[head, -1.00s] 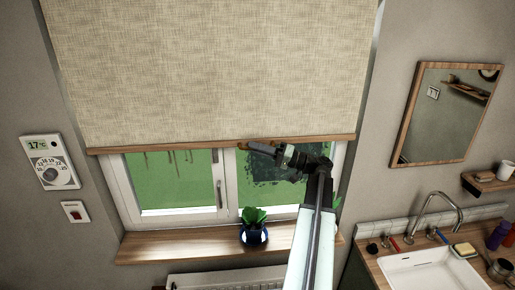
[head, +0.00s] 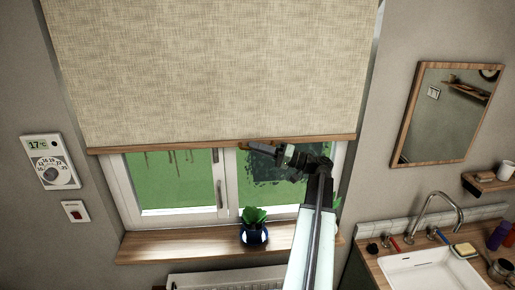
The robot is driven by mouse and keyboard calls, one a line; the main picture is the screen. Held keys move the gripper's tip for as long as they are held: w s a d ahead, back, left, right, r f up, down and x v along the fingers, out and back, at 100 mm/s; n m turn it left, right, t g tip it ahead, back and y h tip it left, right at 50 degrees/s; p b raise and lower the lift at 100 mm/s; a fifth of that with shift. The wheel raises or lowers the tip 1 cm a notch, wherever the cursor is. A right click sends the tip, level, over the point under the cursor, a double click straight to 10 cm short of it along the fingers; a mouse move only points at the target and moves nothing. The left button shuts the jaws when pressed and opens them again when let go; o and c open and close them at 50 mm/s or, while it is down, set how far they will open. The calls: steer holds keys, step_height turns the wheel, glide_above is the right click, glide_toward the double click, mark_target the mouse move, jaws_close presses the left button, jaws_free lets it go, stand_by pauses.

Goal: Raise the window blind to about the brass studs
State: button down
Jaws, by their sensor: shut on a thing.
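The beige woven blind (head: 210,75) hangs over the upper part of the window. Its wooden bottom bar (head: 160,146) is a little above the middle of the picture and tilts slightly up to the right. My gripper (head: 246,146) reaches up from the lower right and is shut on the bottom bar, right of its middle. The fingertips are small and dark here, so the exact hold is hard to see. I cannot make out the brass studs in this view.
A plant in a blue pot (head: 254,232) stands on the wooden sill (head: 180,244), just left of my arm. A thermostat (head: 48,160) and a switch (head: 75,211) are on the left wall. A mirror (head: 447,113) and a sink (head: 430,272) are at right.

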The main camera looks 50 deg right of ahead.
stand_by(0.4)
step_height(320, 180, up, 5)
steer(key=p, duration=0.5)
steer(key=shift+r, duration=0.2)
steer(key=shift+f, duration=0.2)
steer(key=c, duration=1.8)
jaws_free()
steer(key=shift+o, duration=0.2)
steer(key=b+v, duration=0.1)
steer(key=v, duration=0.7)
steer(key=shift+b, duration=0.4)
steer(key=shift+w+f, duration=0.1)
